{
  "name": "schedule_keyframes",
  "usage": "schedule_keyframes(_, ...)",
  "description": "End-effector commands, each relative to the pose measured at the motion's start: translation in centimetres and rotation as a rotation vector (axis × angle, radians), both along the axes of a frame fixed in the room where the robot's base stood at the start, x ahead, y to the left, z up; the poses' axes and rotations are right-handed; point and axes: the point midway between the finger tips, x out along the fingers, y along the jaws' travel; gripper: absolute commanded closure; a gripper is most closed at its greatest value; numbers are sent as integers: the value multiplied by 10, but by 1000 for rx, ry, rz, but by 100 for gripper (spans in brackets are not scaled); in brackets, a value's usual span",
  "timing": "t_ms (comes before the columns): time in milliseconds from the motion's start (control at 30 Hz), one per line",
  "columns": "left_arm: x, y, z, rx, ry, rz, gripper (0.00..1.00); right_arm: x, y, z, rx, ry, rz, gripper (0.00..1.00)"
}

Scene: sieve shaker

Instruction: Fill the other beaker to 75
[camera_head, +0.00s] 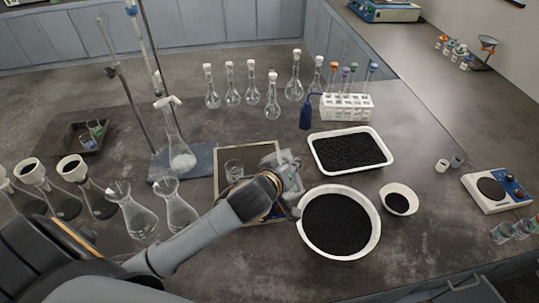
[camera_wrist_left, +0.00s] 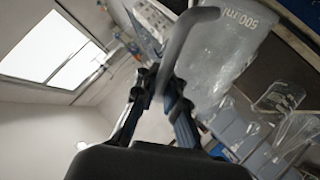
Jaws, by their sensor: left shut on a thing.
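My left arm reaches in from the lower left of the head view. Its gripper (camera_head: 288,172) is over the right edge of a wood-framed dark tray. In the left wrist view the gripper (camera_wrist_left: 170,92) is shut on the grey handle (camera_wrist_left: 188,38) of a clear jug (camera_wrist_left: 225,50) marked 500 ml. The jug is tilted in that view; its contents cannot be told. A small clear glass beaker (camera_head: 234,171) stands on the framed tray (camera_head: 223,152), left of the gripper. My right gripper is not in view.
A white basin (camera_head: 373,240) and white tray (camera_head: 372,138) of black granules stand right of the gripper, with a small bowl (camera_head: 412,198) beside them. Several flasks (camera_head: 180,210) stand at left, near a stand with a flask (camera_head: 180,150). Another small tray (camera_head: 70,143) holds small beakers.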

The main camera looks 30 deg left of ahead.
Motion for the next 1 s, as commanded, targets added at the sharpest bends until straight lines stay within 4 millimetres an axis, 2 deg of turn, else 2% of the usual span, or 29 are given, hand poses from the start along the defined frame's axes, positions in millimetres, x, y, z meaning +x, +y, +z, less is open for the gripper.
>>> schedule_keyframes(33, 2, 3, 11, -17, 9, 1, 100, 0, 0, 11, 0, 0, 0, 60)
schedule_keyframes(200, 4, 5, 6, -61, 39, 1, 100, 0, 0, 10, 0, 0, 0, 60)
schedule_keyframes(1000, 6, 7, 10, -92, 60, 3, 100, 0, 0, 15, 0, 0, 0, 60)
